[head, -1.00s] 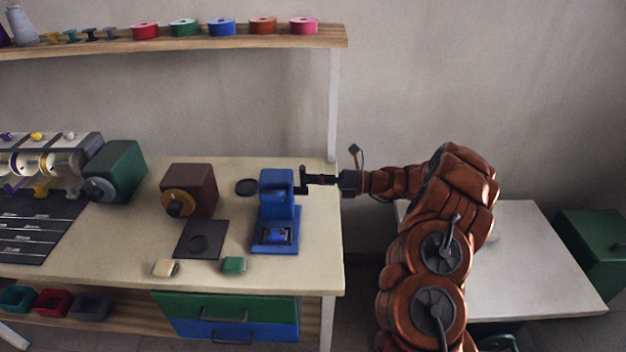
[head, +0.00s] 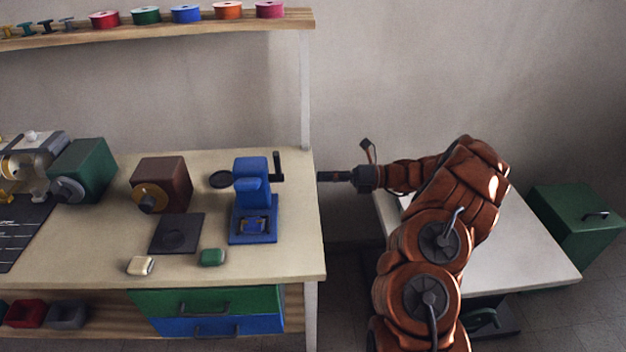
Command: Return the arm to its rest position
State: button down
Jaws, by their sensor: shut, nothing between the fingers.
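My gripper (head: 322,176) is at the end of my orange-brown arm, just past the right edge of the workbench (head: 110,262). It points left, is shut and holds nothing. The blue press (head: 252,200) with a black crank handle (head: 278,166) stands near the bench's right end, to the left of my gripper. A visible gap separates the gripper from the handle.
A brown box (head: 165,183), a green box (head: 88,170), a black plate (head: 177,234) and two small blocks stand on the bench. A post (head: 306,90) carries the spool shelf (head: 180,25). A white table (head: 535,255) and green bin (head: 575,225) are right.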

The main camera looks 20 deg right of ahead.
jog(key=shift+s+d, duration=0.1)
jog(key=shift+d, duration=0.15)
dwell(0.3)
jog(key=s+a+r+n+g+h, duration=0.2)
jog(key=s+a+r+n+g, duration=0.3)
jog(key=a, duration=0.4)
jog(key=s+a+r+n+g+h, duration=0.1)
jog(key=s+a+r+n+g, duration=0.25)
jog(key=s+a+n, duration=0.4)
jog(key=s+a+n+g+h, duration=0.1)
jog(key=s+a+n+h, duration=0.1)
jog(key=s+n+h, duration=0.35)
jog(key=s+a+n+g+h, duration=0.1)
jog(key=s+a+n+h, duration=0.2)
jog(key=s+n, duration=0.55)
jog(key=s+d+f+n+t+h, duration=0.2)
jog(key=s+d+n+h, duration=0.3)
jog(key=s+d, duration=0.4)
jog(key=s+f, duration=0.1)
jog(key=s, duration=0.3)
jog(key=shift+s+d+h, duration=0.25)
jog(key=shift+d+h, duration=0.05)
jog(key=shift+h, duration=0.05)
